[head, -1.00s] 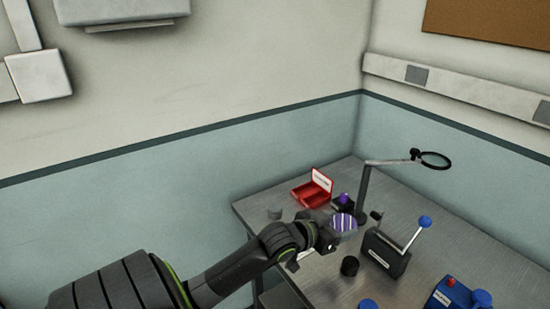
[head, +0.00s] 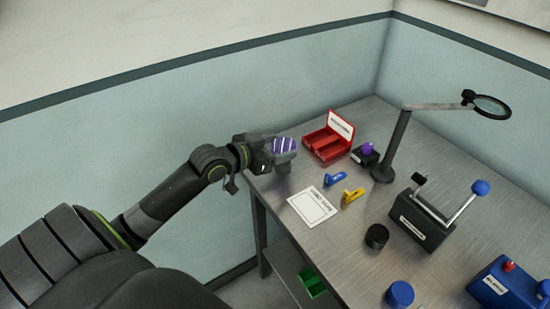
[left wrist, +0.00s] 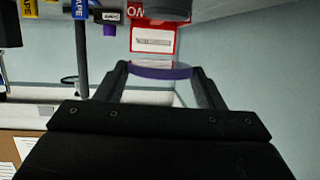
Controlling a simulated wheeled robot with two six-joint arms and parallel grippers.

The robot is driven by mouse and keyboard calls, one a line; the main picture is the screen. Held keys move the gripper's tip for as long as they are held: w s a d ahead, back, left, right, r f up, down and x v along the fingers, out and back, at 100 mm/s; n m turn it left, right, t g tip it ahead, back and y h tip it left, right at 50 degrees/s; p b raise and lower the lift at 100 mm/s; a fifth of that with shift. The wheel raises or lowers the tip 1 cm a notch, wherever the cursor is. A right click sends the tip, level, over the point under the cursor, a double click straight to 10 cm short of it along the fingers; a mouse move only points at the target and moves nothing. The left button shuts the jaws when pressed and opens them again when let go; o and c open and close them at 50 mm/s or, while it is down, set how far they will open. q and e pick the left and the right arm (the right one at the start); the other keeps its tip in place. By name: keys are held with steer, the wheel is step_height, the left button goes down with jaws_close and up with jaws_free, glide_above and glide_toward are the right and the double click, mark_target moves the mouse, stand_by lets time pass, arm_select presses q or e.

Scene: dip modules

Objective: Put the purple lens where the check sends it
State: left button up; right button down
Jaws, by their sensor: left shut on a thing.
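The purple lens (head: 285,145) is a round disc with pale stripes across its face. My left gripper (head: 277,150) is shut on it and holds it over the table's back left corner, left of the open red box (head: 325,146). In the left wrist view the lens (left wrist: 160,72) shows edge-on as a purple rim between the two fingers. The red box has a white label inside its raised lid; the label is too small to read in the head view. My right gripper is not in view.
A small black block with a purple top (head: 366,152), a magnifier stand (head: 383,172), blue (head: 335,179) and yellow (head: 350,197) tags, a white card (head: 313,206), a black levered device (head: 423,218), a black cylinder (head: 377,236) and a blue-cased device (head: 510,286) occupy the table. A green bin (head: 312,283) is below.

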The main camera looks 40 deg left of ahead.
arm_select(q)
step_height(320, 180, down, 4)
steer(key=shift+w+a+r, duration=0.1)
steer(key=shift+r, duration=0.1)
steer(key=shift+f, duration=0.45)
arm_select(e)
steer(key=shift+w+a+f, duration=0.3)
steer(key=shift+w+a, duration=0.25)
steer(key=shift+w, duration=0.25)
arm_select(q)
steer(key=o, duration=0.6)
steer(key=shift+f+b, duration=0.1)
steer(key=shift+b, duration=0.25)
steer(key=o, duration=0.4)
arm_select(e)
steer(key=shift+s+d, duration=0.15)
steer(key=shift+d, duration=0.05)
